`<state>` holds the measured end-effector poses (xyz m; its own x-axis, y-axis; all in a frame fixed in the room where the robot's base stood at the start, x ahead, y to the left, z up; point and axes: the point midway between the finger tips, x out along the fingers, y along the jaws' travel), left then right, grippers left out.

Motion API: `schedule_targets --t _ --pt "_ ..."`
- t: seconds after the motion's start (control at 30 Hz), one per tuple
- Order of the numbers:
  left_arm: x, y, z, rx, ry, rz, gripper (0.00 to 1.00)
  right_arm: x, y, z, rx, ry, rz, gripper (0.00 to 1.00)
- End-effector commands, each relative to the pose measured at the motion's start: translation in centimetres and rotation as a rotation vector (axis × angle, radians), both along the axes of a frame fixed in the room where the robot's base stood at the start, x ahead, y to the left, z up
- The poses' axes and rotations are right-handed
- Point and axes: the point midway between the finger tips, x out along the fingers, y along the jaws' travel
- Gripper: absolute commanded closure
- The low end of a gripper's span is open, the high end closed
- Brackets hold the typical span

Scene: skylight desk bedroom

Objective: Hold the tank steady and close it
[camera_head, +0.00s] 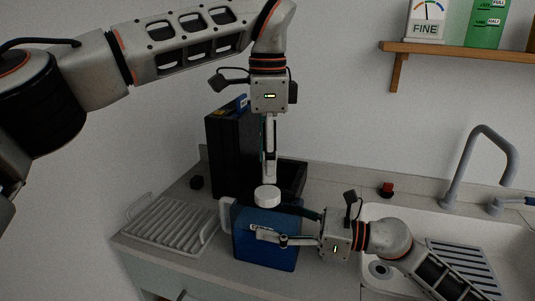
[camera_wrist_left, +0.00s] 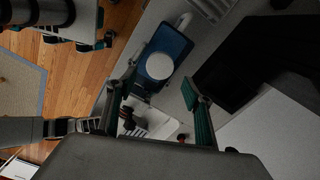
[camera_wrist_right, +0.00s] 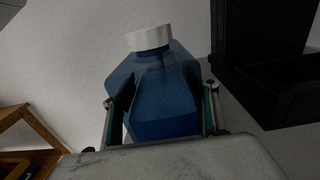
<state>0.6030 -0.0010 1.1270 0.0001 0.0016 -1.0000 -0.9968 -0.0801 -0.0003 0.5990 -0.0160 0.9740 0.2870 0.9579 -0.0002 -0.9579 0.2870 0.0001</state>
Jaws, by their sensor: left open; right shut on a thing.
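The blue tank (camera_head: 265,250) stands on the counter with a white handle (camera_head: 226,214) on its left side. A round white cap (camera_head: 266,196) sits at the top of the tank; whether it is tight cannot be seen. It also shows in the left wrist view (camera_wrist_left: 160,66) and the right wrist view (camera_wrist_right: 149,39). My left gripper (camera_head: 269,178) is open, pointing down above the cap, and appears apart from it. My right gripper (camera_head: 272,223) is shut on the tank from the right, with one finger on either side of its body.
A ribbed drying rack (camera_head: 168,226) lies left of the tank. A black box-like appliance (camera_head: 228,150) stands behind it. The sink (camera_head: 480,235) with a grey faucet (camera_head: 490,150) is at the right. A wooden shelf (camera_head: 470,52) hangs on the wall above.

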Motion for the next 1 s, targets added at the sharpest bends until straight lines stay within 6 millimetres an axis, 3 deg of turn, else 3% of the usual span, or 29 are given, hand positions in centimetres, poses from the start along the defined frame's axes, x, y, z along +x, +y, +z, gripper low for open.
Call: schedule_targets --t 0.4,0.87,1.0 --pt "0.0 0.0 -5.9 -0.001 0.002 -0.003 0.49 0.0 0.0 0.0 0.000 0.000 0.000 1.00" --pt "0.0 0.0 -6.9 -0.002 0.000 -0.001 0.49 0.0 0.0 0.0 0.000 0.000 0.000 1.00" --pt "0.0 0.0 -6.9 -0.002 0.000 -0.001 0.82 0.0 0.0 0.0 0.000 0.000 0.000 1.00"
